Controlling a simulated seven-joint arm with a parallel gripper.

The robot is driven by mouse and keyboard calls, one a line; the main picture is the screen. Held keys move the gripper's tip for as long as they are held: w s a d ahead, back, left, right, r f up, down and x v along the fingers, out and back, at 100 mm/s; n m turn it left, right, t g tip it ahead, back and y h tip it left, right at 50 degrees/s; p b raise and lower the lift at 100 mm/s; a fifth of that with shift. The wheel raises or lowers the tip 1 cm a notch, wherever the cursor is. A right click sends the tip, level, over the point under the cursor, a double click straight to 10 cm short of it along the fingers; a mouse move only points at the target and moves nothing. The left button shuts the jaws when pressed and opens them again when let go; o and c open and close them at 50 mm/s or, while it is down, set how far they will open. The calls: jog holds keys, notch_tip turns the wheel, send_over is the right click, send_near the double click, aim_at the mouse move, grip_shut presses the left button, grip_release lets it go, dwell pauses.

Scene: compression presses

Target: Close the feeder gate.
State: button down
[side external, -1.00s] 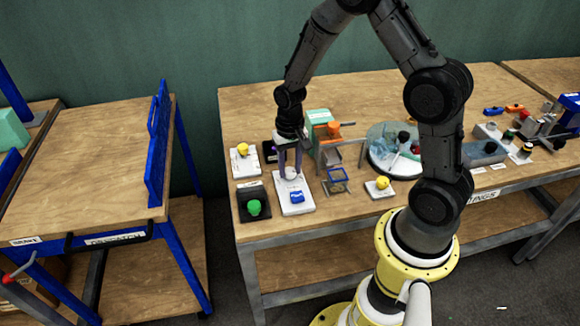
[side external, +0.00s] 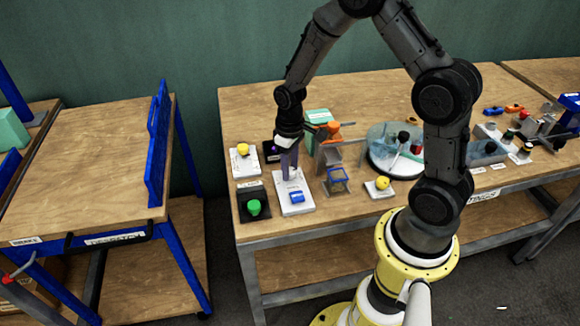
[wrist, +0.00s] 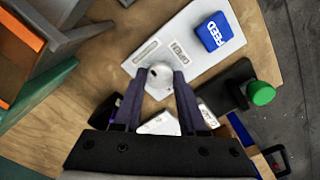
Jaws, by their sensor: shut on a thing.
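A white panel (side external: 294,209) lies near the table's front left, with a blue FEED block (side external: 297,197) on it. In the wrist view the panel (wrist: 213,63) carries a pale round knob (wrist: 158,70), an OPEN label (wrist: 179,50) and another label that I cannot read. The blue block (wrist: 220,32) stands beyond the knob. My gripper (side external: 289,176) points down over the panel. In the wrist view its two dark fingers (wrist: 158,78) are shut on the knob, one on each side. I cannot tell which part is the gate itself.
A green button (side external: 254,207) on a dark base stands left of the panel. A small blue-framed box (side external: 337,180) and a yellow knob (side external: 383,182) stand to its right. A teal and orange machine (side external: 322,130) rises behind. Bare wood lies at the table's back left.

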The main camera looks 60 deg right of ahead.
jog(key=shift+r, duration=0.1)
dwell(0.3)
jog(key=shift+c, duration=2.3)
grip_release()
notch_tip(320, 180, up, 14)
jog(key=shift+a, duration=0.1)
